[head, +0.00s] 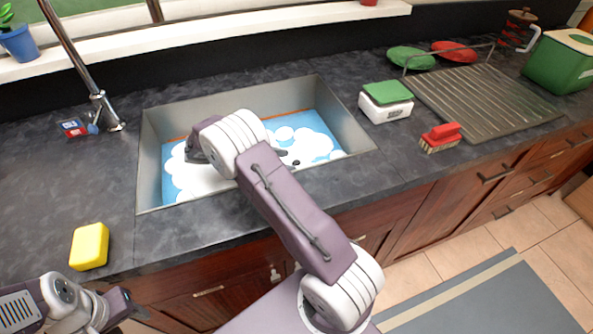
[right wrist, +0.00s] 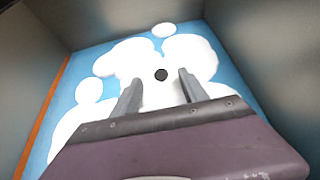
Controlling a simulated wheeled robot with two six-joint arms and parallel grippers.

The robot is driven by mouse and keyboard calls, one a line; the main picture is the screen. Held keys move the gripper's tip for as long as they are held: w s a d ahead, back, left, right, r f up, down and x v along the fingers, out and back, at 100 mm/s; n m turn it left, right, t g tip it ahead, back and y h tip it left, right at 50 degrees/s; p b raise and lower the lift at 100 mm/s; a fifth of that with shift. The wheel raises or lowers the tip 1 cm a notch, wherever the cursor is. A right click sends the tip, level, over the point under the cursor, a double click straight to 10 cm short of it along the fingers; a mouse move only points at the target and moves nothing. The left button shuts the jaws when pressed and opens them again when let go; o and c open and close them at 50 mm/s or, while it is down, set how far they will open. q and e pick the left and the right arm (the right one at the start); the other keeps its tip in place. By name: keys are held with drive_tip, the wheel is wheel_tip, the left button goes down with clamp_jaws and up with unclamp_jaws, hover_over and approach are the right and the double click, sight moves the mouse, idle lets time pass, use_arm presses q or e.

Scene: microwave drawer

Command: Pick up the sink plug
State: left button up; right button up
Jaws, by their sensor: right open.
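The sink plug (right wrist: 161,75) is a small dark round disc on the sink's cloud-patterned bottom in the right wrist view. My right gripper (right wrist: 159,79) is open and empty, its two grey fingers on either side of the plug in that picture. Whether the fingertips are level with the plug or above it, I cannot tell. In the head view my right arm reaches into the sink (head: 152,165) and hides part of it. Small dark spots show beside the arm there, too unclear to name. My left gripper (head: 135,308) is at the lower left, outside the sink.
A yellow sponge (head: 89,246) lies on the counter left of the sink, near my left gripper. The tap (head: 103,108) stands at the sink's back left. A white and green scale (head: 386,101), a red brush (head: 440,138) and a dish rack (head: 487,105) are on the right.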

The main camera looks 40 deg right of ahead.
sight(295, 163)
drive_tip(key=b+x, duration=0.1)
drive_tip(key=x, duration=0.4)
drive_tip(key=shift+a+f, duration=0.1)
drive_tip(key=shift+f, duration=0.05)
clamp_jaws()
wheel_tip(295, 163, up, 10)
drive_tip(key=shift+r+p, duration=0.1)
drive_tip(key=shift+p, duration=1.15)
